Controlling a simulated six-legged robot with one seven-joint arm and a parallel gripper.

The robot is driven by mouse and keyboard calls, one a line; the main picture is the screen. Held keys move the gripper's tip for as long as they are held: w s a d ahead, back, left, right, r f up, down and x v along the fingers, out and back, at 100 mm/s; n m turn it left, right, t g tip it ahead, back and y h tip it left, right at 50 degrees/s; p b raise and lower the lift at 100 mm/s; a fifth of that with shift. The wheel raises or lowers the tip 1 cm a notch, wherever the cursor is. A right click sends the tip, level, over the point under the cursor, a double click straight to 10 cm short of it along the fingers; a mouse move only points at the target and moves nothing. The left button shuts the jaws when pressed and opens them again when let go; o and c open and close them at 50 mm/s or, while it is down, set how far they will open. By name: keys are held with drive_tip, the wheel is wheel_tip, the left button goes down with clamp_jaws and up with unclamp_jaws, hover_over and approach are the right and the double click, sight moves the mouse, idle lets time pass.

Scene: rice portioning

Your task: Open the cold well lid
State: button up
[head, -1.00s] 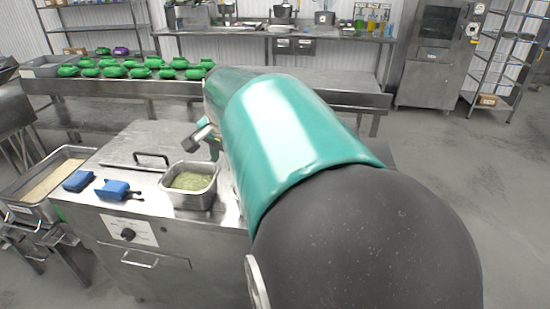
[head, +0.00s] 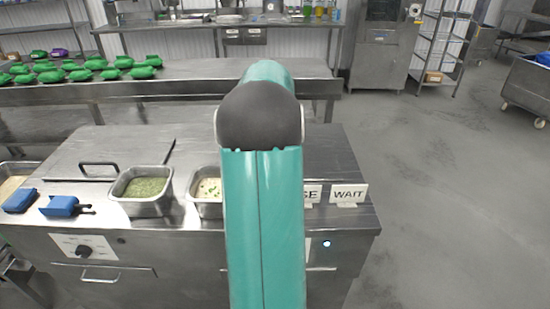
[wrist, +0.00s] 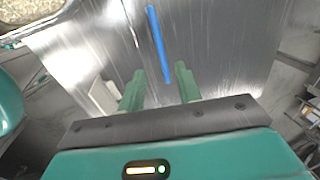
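In the wrist view my gripper (wrist: 160,85) is open, its two green fingers apart with nothing between them that I can tell is held. A blue bar (wrist: 157,40), which looks like a handle, lies on a brushed steel panel (wrist: 215,45) just ahead of the fingertips. This may be the cold well lid; I cannot tell its edges or the gap to the fingers. In the head view my arm hides the gripper and this bar. Another flat steel lid (head: 115,147) with a black handle (head: 98,166) lies closed on the counter's left.
A pan of green food (head: 146,188) and a pan of pale food (head: 207,190) sit at the counter front. Blue tools (head: 60,206) lie at left. A WAIT sign (head: 348,194) stands front right. Floor right of the counter is clear.

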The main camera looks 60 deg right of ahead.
drive_tip(key=f, duration=0.2)
drive_tip(key=d+f, duration=0.1)
drive_tip(key=f, duration=0.5)
drive_tip(key=shift+w+d, duration=0.25)
drive_tip(key=shift+w, duration=0.1)
clamp_jaws()
